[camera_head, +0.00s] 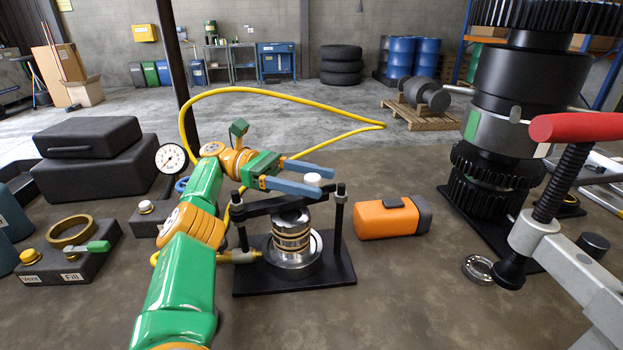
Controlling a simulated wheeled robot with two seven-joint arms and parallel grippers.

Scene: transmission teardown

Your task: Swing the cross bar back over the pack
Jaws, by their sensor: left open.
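The black cross bar (268,206) runs between two upright posts of a small press on a black base plate (340,275). In this view it passes above the pack (292,236), a stack of silver and brass-coloured rings in a round metal dish. A white knob (313,179) shows near the bar's right part, close to the right post (340,215). My left gripper (325,184) reaches in from the left with its blue-grey fingers spread. The knob shows between the fingertips; I cannot tell whether they touch it. My right gripper is not in view.
A dial gauge (171,158) and yellow hose (285,93) stand near my left arm. An orange canister (388,218) lies right of the press. A tall black gear assembly (515,110) and a red-handled clamp (575,127) fill the right. Bench in front is clear.

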